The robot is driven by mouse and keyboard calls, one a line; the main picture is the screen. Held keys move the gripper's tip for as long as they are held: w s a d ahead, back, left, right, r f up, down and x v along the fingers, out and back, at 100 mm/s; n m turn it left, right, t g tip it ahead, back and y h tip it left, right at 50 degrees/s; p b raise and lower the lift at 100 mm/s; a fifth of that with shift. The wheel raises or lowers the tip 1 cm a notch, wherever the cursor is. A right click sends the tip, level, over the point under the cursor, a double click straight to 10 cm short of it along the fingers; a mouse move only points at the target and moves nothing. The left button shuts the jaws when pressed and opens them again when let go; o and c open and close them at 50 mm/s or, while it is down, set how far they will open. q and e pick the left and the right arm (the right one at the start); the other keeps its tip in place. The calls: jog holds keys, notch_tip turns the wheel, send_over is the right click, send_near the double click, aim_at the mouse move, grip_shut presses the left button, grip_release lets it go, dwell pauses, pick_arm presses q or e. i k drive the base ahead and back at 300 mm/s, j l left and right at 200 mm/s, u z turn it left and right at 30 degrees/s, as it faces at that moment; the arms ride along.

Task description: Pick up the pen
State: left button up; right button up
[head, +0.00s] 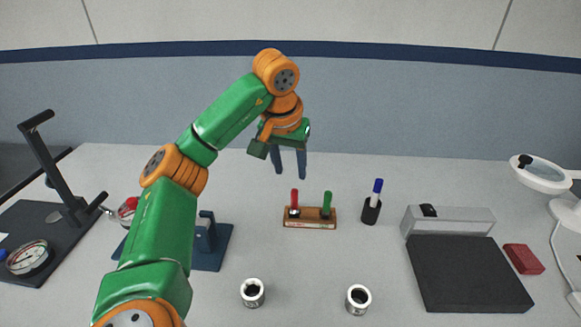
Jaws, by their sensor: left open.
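A pen with a blue top (377,187) stands nearly upright in a small black holder (371,211), right of the middle of the table. A red pen or marker (294,199) and a green one (327,204) stand in a wooden block (309,223) to its left. My left gripper (289,176) is open and empty, pointing down, above and behind the wooden block, left of the blue-topped pen. My right gripper is not in view.
Two metal cylinders (252,293) (358,299) stand at the front. A black pad (468,274) with a grey block (449,221) and a red block (523,259) lie right, near a white magnifier lamp (541,175). A gauge stand (63,215) is left.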

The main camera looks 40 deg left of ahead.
aim_at(379, 183)
jog(key=k+l, duration=0.75)
jog(key=l, duration=0.25)
jog(key=k+l, duration=0.4)
jog(key=l, duration=0.1)
